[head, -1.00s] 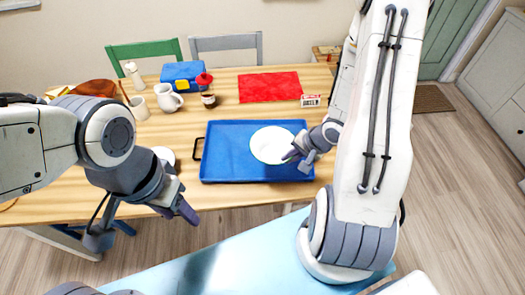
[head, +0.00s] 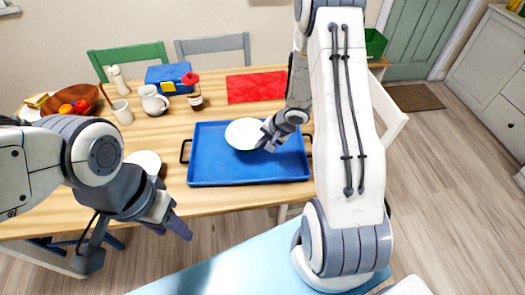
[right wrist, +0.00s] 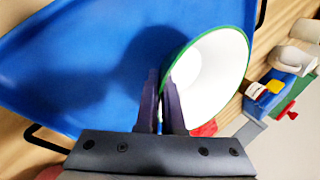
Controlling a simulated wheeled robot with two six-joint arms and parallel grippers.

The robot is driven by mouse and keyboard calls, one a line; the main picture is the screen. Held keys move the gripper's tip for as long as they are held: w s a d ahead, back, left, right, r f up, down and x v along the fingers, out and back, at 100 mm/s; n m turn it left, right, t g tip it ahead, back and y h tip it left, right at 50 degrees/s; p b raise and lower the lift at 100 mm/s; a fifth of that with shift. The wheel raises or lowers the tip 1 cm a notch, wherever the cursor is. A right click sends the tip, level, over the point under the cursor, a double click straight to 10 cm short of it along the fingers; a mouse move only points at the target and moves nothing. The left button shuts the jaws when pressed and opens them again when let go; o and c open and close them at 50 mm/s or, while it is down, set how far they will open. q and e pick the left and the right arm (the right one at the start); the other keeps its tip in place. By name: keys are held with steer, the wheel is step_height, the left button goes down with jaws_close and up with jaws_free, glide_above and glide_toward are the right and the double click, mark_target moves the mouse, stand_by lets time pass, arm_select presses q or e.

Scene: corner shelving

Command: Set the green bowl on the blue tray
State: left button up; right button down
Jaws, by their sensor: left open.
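The green bowl, white inside with a green rim, is over the far middle part of the blue tray (head: 215,170) in the head view (head: 241,131). The right wrist view shows the bowl (right wrist: 212,75) large, beside the blue tray surface (right wrist: 70,75). My right gripper (head: 268,144) is at the bowl's near right edge, its fingers (right wrist: 160,105) close together around the bowl's wall. I cannot tell whether the bowl's base touches the tray. My left gripper (head: 183,226) is open and empty, in front of the table's near edge.
A white plate (head: 146,160) lies left of the tray. Behind are a white pitcher (head: 154,101), a cup (head: 122,113), a blue box (head: 170,76), a jar (head: 196,102), a red mat (head: 255,88) and a wooden fruit bowl (head: 78,98). The tray's front half is clear.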

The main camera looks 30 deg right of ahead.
step_height(320, 180, down, 4)
steer(key=shift+r+b, duration=0.2)
steer(key=shift+b, duration=0.6)
steer(key=shift+r, duration=0.1)
steer(key=c, duration=1)
jaws_free()
steer(key=shift+c, duration=0.2)
